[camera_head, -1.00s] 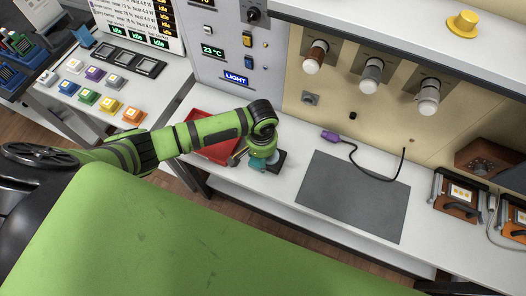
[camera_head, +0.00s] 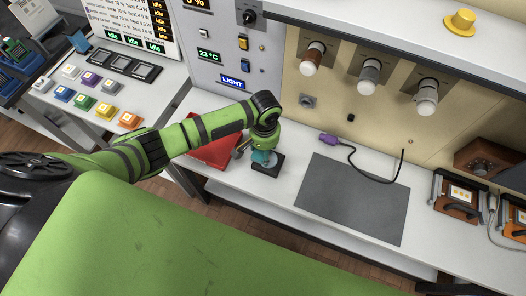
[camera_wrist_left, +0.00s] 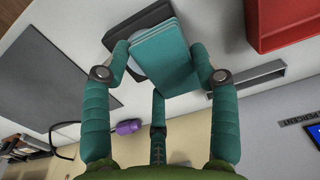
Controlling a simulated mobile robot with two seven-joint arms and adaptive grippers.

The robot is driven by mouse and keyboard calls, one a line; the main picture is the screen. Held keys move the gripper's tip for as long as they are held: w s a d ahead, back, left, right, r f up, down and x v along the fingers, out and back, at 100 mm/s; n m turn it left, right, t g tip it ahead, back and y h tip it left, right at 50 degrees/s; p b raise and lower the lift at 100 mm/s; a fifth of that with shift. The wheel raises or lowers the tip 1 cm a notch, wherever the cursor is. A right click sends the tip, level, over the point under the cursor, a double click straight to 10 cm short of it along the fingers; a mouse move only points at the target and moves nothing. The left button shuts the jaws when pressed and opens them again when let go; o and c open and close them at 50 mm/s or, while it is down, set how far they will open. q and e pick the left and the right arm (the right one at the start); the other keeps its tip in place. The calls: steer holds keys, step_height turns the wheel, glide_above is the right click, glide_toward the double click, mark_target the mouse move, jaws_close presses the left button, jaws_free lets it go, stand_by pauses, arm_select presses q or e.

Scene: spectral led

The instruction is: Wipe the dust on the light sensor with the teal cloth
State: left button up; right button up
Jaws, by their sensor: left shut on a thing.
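My left gripper (camera_wrist_left: 168,72) is shut on the teal cloth (camera_wrist_left: 163,48), which sits folded between its fingers. The cloth also shows below the gripper in the head view (camera_head: 262,157). The light sensor appears to be the dark square base (camera_head: 271,168) with a pale round part (camera_wrist_left: 137,70), under and beside the cloth. The cloth covers part of it; I cannot tell whether they touch, and dust is not visible. My right gripper is not in view.
A red tray (camera_head: 214,152) lies just left of the sensor. A grey mat (camera_head: 352,197) lies to the right, with a purple connector (camera_head: 328,139) and its black cable behind it. The panel labelled LIGHT (camera_head: 232,81) stands behind. White bench is bare between sensor and mat.

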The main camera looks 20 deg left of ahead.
arm_select(q)
steer(key=shift+f+b, duration=0.35)
steer(key=shift+f, duration=0.25)
stand_by(0.3)
steer(key=shift+w+f+b, duration=0.15)
steer(key=shift+w+b, duration=0.5)
steer(key=shift+w, duration=0.9)
steer(key=shift+w+p, duration=0.1)
steer(key=shift+p, duration=0.45)
stand_by(0.5)
